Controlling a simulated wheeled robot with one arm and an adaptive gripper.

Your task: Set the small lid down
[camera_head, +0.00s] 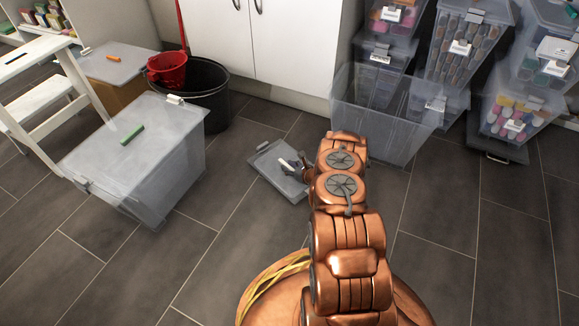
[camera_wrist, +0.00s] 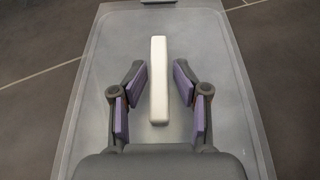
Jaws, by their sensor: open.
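The small lid (camera_head: 268,158) is a grey translucent rectangle that appears to lie flat on the dark tiled floor, in front of the white cabinet. In the wrist view the lid (camera_wrist: 105,60) fills most of the picture, and a white bar handle (camera_wrist: 158,50) stands along its middle. My gripper (camera_wrist: 160,80) is open. Its purple-padded fingers are on either side of the lower part of the handle, with a gap on both sides. In the head view my gripper (camera_head: 302,165) is over the lid's right part, and my arm hides some of that side.
A lidded grey bin with a green handle (camera_head: 133,135) stands left. A black bucket (camera_head: 205,103) with a red pail (camera_head: 167,68) is behind it. An open clear bin (camera_head: 385,125) and stacked filled bins (camera_head: 460,50) stand right. Floor (camera_head: 225,250) in front is clear.

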